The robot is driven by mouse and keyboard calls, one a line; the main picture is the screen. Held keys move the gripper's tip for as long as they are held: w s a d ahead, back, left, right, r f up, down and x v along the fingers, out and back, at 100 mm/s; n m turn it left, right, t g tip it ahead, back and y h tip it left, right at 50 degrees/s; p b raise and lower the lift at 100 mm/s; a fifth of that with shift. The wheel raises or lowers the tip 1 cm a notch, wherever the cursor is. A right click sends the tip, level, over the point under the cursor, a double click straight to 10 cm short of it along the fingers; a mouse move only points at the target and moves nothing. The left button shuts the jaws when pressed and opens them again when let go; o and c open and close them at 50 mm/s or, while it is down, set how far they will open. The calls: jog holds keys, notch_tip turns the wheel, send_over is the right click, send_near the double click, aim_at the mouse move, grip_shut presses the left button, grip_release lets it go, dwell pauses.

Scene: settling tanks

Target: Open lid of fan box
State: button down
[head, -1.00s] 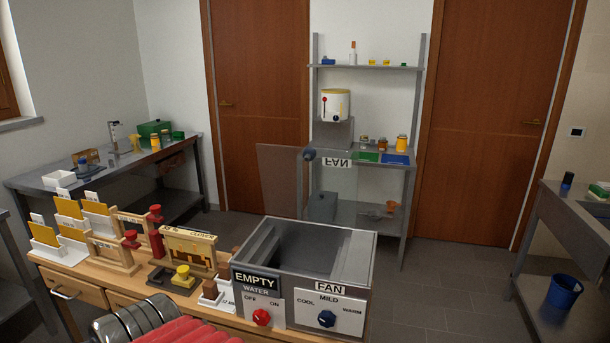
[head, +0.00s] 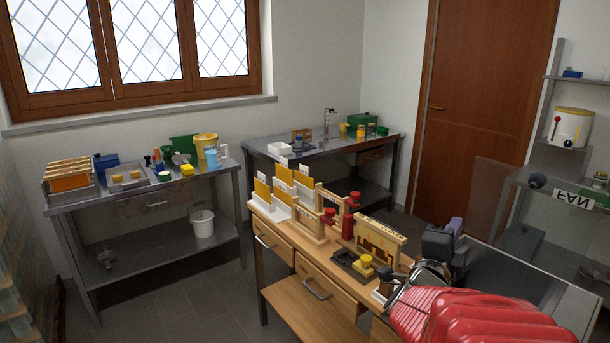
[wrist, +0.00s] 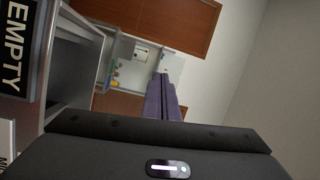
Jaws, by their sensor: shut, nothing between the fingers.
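The grey metal fan box (head: 588,312) is at the lower right of the head view, partly hidden by my red arm. Its clear lid (head: 492,180) stands raised at the box's far side, with a dark knob (head: 537,180) and a white FAN label (head: 573,198) that reads reversed. My gripper (head: 454,228) is shut and empty, fingers up, near the box's left end. In the wrist view my purple-grey fingers (wrist: 160,95) are together with nothing between them. The box's open edge (wrist: 83,50) and the EMPTY sign (wrist: 13,45) are at the left there.
The wooden bench (head: 275,222) carries frames, card holders and a yellow-knobbed tray (head: 360,262) left of my gripper. Metal tables (head: 140,198) stand behind and left. A shelf unit (head: 560,78) with a white tank (head: 572,127) is at the right. Floor is free at left.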

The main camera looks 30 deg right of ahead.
jog(key=s+d+r+m+g+h, duration=0.1)
jog(key=s+d+m+g+h, duration=0.2)
jog(key=s, duration=0.5)
jog(key=shift+d+r+m+g, duration=0.15)
jog(key=shift+d+m+g, duration=0.55)
jog(key=shift+m+g, duration=0.3)
jog(key=shift+d, duration=0.1)
send_near(536, 191)
jog(key=x, duration=0.5)
jog(key=shift+s, duration=0.1)
jog(key=shift+d, duration=0.1)
